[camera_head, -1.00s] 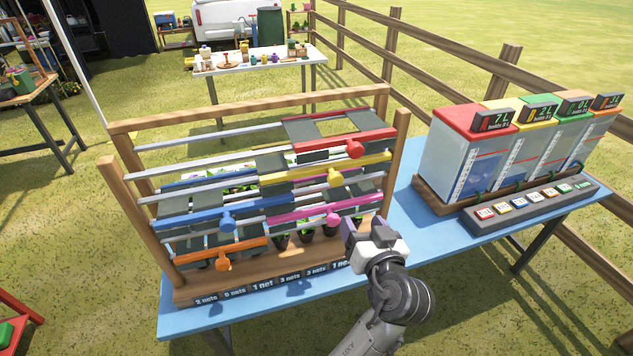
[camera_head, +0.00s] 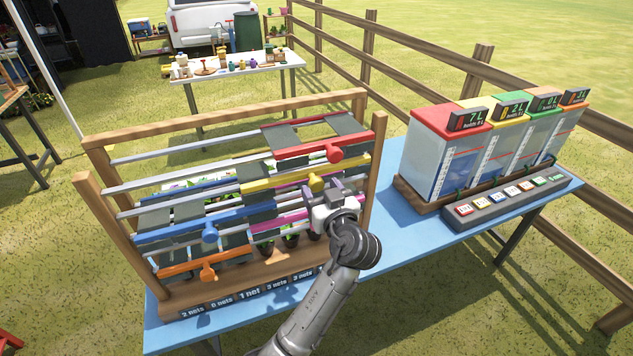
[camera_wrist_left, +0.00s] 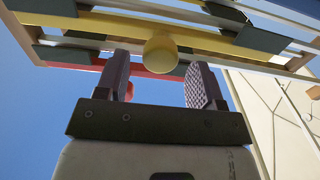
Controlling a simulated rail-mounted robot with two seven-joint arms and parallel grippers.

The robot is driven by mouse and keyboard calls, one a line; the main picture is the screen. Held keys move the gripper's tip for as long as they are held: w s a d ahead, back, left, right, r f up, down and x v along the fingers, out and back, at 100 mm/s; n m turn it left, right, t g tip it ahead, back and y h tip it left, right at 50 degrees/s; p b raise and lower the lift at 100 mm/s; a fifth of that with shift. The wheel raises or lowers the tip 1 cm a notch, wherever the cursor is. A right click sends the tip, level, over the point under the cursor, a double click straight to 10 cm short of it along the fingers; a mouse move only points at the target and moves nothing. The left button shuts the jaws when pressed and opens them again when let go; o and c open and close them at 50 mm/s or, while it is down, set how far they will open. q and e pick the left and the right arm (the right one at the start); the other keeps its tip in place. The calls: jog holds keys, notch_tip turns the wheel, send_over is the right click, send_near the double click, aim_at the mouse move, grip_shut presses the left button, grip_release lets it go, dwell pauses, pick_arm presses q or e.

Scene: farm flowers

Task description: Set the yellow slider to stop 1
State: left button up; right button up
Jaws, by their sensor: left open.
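The yellow slider (camera_head: 270,183) is a long yellow bar with a round knob (camera_head: 316,182), set across the wooden rack below the red slider. Its knob stands right of the rack's middle. My left gripper (camera_head: 322,191) is at the rack's front right, close to this knob and partly covering the rails behind. In the left wrist view the yellow knob (camera_wrist_left: 160,54) lies between the lines of my two open fingers (camera_wrist_left: 158,80), around or just past their tips. I cannot tell whether they touch it. My right gripper is not in view.
The red slider's knob (camera_head: 334,153) is just above. The blue knob (camera_head: 209,232) and orange knob (camera_head: 208,273) are lower left. The pink slider (camera_head: 280,226) is partly hidden by my gripper. Net labels (camera_head: 250,294) line the base. Tanks (camera_head: 450,160) with buttons stand right.

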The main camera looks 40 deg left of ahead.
aim_at(318, 186)
pick_arm(q)
jog(key=shift+x, duration=1.5)
grip_shut()
